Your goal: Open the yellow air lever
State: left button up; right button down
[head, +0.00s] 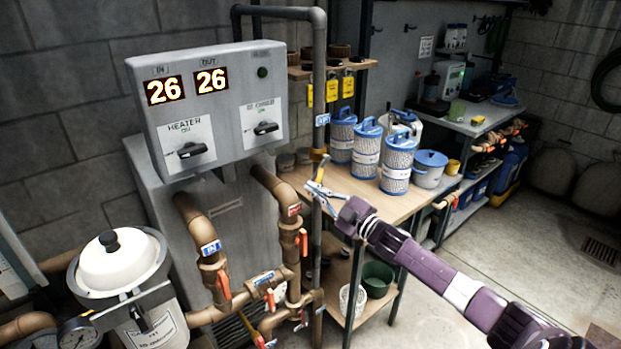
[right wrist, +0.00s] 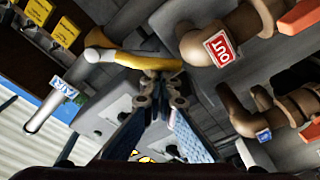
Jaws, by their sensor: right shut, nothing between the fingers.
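The yellow air lever (head: 322,167) sits on the grey vertical air pipe (head: 320,80), below its blue-and-white AIR label. In the right wrist view the yellow lever (right wrist: 145,60) lies across the picture just beyond my fingertips. My right gripper (head: 316,187) is at the lever's lower end in the head view. In the right wrist view its fingers (right wrist: 158,88) come together with nothing between them. Whether the fingertips touch the lever I cannot tell. My left gripper is not in view.
The heater control box (head: 215,105) and brown pipes with orange handles (head: 303,242) stand left of the lever. A wooden table (head: 350,187) with blue-topped filter cartridges (head: 397,165) stands behind it to the right. The floor at the right is mostly clear.

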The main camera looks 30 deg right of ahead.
jog(key=d+f+n+g+b, duration=0.1)
jog(key=d+f+n+b, duration=0.2)
jog(key=d+n+b, duration=0.3)
jog(key=n, duration=0.3)
jog(key=shift+w+f+y+b, duration=0.25)
jog(key=shift+f+y+b, duration=0.05)
jog(key=shift+f+b, duration=0.1)
jog(key=shift+d+r, duration=0.1)
jog(key=shift+r, duration=0.05)
